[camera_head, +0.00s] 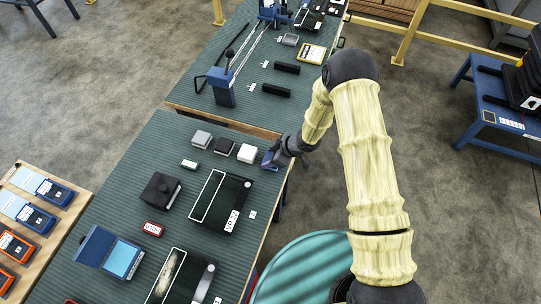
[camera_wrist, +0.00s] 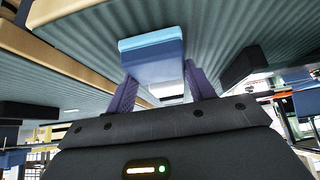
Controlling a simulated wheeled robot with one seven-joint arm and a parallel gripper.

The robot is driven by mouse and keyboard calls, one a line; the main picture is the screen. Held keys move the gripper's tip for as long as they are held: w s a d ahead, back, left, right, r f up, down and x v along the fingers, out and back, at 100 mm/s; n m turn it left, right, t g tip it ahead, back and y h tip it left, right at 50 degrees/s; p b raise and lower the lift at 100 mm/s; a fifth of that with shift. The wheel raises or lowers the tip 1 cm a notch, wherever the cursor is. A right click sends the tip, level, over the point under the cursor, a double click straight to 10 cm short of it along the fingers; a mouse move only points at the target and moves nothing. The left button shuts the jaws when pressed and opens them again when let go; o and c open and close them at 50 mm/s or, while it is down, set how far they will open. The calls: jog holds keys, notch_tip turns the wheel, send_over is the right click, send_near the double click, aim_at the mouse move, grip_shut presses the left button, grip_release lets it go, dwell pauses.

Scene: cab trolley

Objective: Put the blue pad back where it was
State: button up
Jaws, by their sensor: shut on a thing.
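The blue pad (camera_head: 268,160) is at the right edge of the near green ribbed table (camera_head: 168,128), at the right end of a row of small pads. My gripper (camera_head: 278,154) reaches it from the right and hides part of it. In the wrist view the blue pad (camera_wrist: 152,66), with a lighter blue band, is between my two purple fingers (camera_wrist: 162,85), which are shut on it. The table's ribbed top lies close behind the pad; I cannot tell whether they touch.
A white pad (camera_head: 247,153), a black pad (camera_head: 224,146) and a grey pad (camera_head: 201,139) are left of the blue pad. A black tray (camera_head: 221,201) lies nearer. A blue lever press (camera_head: 222,88) stands on the farther table. Bare tabletop shows around the row.

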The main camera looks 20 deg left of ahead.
jog(key=shift+f, duration=0.15)
jog(key=o, duration=1.3)
jog(key=shift+c, duration=0.2)
jog(key=shift+r, duration=0.3)
jog(key=v, duration=1.1)
jog(key=shift+d+r, duration=0.25)
jog(key=shift+d, duration=0.1)
